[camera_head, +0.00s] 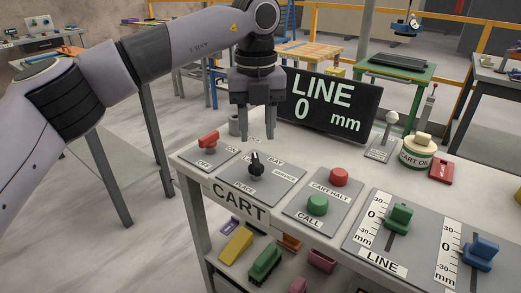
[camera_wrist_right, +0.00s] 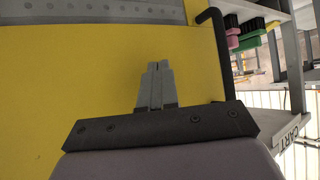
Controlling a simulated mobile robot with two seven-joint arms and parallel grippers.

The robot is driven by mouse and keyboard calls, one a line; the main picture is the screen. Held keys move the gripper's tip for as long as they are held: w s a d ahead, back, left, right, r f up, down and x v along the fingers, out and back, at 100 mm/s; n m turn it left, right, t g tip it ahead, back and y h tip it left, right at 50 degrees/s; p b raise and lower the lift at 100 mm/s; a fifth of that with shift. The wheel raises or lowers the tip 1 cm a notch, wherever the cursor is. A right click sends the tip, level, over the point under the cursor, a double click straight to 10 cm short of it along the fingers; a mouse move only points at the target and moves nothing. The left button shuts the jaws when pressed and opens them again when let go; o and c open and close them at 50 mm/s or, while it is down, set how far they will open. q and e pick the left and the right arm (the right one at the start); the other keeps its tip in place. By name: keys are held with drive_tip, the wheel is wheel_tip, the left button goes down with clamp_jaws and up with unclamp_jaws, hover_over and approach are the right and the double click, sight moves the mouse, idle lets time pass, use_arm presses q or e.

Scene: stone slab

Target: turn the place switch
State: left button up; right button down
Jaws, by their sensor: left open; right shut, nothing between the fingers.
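The place switch is a black rotary knob (camera_head: 256,164) on a grey plate (camera_head: 280,183) with labels around it, among them PLACE, BAY and SERVICE. The plate lies on top of the white cart console. My left gripper (camera_head: 257,138) points down just above and behind the knob, apart from it as far as I can tell. Its two fingers are spread with nothing between them. My right gripper (camera_wrist_right: 157,65) shows in the right wrist view, its fingers together and empty, in front of a yellow surface. The right gripper is not in the head view.
A red switch (camera_head: 208,138) sits left of the knob. Red (camera_head: 339,176) and green (camera_head: 317,205) buttons and green (camera_head: 398,217) and blue (camera_head: 481,254) sliders sit to the right. A LINE display (camera_head: 332,103) stands behind. Coloured items lie on the shelf below.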

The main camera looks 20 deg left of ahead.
sight(256, 159)
use_arm(q)
drive_tip(key=shift+a+f, duration=0.15)
drive_tip(key=shift+f, duration=3.25)
clamp_jaws()
